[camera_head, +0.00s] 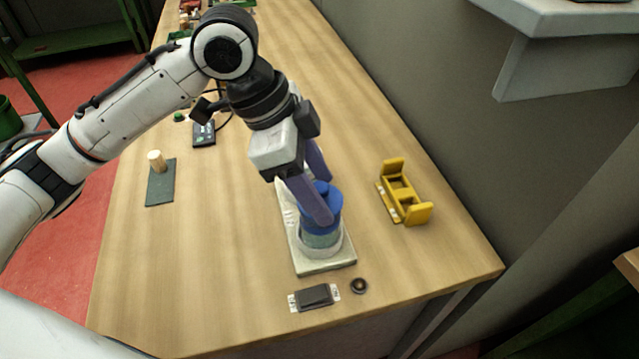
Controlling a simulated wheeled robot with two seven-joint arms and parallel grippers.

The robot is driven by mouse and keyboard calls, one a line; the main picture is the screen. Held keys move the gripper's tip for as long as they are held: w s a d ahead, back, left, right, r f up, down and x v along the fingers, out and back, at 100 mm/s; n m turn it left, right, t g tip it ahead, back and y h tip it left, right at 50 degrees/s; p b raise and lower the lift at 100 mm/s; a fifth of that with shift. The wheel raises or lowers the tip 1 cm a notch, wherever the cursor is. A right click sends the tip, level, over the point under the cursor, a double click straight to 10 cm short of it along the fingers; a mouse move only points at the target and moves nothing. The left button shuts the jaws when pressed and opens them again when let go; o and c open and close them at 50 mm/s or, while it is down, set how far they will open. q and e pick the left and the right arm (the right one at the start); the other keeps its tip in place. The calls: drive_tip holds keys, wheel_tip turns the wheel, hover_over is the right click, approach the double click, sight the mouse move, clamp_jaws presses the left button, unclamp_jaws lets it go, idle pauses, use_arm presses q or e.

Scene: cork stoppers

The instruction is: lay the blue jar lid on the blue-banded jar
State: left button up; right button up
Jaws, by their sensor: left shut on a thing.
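My left gripper (317,196) is shut on the blue jar lid (334,198), with its purple-blue fingers pointing down. The lid is directly over the blue-banded jar (321,241). I cannot tell from this view whether the lid touches the jar's rim or is slightly above it. The fingers hide part of the lid and of the jar's top. The jar stands upright at the near end of a pale board (325,266) on the wooden table. My right gripper is not in view.
A yellow holder (404,193) stands right of the jar. A small dark block (314,296) and a round black piece (359,286) lie in front. A wooden peg (156,160) stands on a dark plate (160,185) at left. The table's left-front area is clear.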

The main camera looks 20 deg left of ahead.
use_arm(q)
drive_tip(key=shift+f, duration=0.45)
idle(1.1)
drive_tip(key=o, duration=1.1)
drive_tip(key=shift+r, duration=3.5)
